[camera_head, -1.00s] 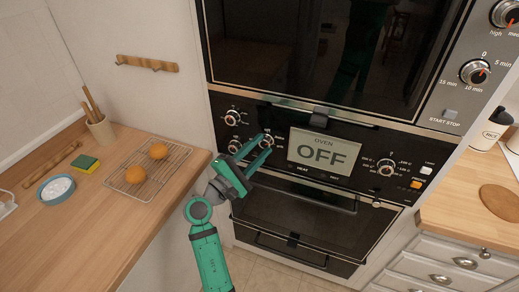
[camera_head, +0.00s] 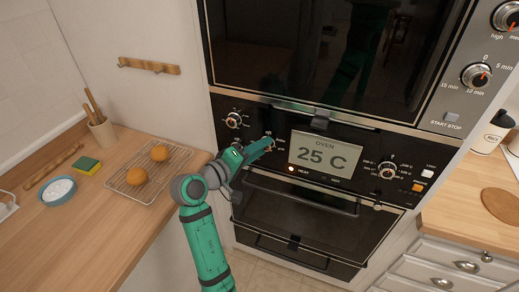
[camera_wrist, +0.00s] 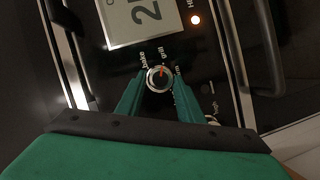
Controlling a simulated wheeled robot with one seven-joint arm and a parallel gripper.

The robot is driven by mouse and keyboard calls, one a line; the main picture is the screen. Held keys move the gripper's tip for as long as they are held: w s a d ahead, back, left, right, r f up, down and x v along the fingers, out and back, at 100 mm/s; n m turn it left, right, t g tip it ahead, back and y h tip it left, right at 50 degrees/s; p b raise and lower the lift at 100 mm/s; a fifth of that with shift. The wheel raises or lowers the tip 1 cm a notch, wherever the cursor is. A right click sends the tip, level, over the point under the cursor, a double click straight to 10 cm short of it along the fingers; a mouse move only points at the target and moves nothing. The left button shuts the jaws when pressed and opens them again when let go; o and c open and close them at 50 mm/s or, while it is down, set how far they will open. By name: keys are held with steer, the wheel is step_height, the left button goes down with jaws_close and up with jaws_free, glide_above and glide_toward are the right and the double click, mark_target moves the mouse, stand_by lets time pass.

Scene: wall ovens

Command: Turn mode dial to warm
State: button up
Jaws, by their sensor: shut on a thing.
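The mode dial (camera_wrist: 159,78) is a small round knob with an orange pointer mark, seen in the wrist view between my two green fingers. The mark points up, roughly toward the word "grill"; "bake" is at the upper left. A label ending in "m" at the right is partly covered by a finger. My gripper (camera_wrist: 158,88) is shut on the dial. In the head view my gripper (camera_head: 266,145) reaches the oven panel left of the display and mostly hides the dial. The oven display (camera_head: 321,153) reads "25 C", with an orange light lit below it.
Another knob (camera_head: 233,120) is at the panel's upper left, and a temperature knob (camera_head: 387,170) is right of the display. The oven door handle (camera_head: 300,193) runs below the panel. A counter with a wire rack (camera_head: 130,187) and two round orange-brown items stands at the left.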

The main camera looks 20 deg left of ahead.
steer(key=m+y, duration=0.2)
steer(key=m, duration=0.1)
steer(key=m+g+y, duration=0.1)
steer(key=m, duration=0.2)
steer(key=d+m+y, duration=0.1)
steer(key=m+y, duration=0.1)
steer(key=m, duration=0.1)
steer(key=shift+r+g+y, duration=0.3)
stand_by(0.6)
steer(key=o, duration=1)
steer(key=shift+o, duration=0.2)
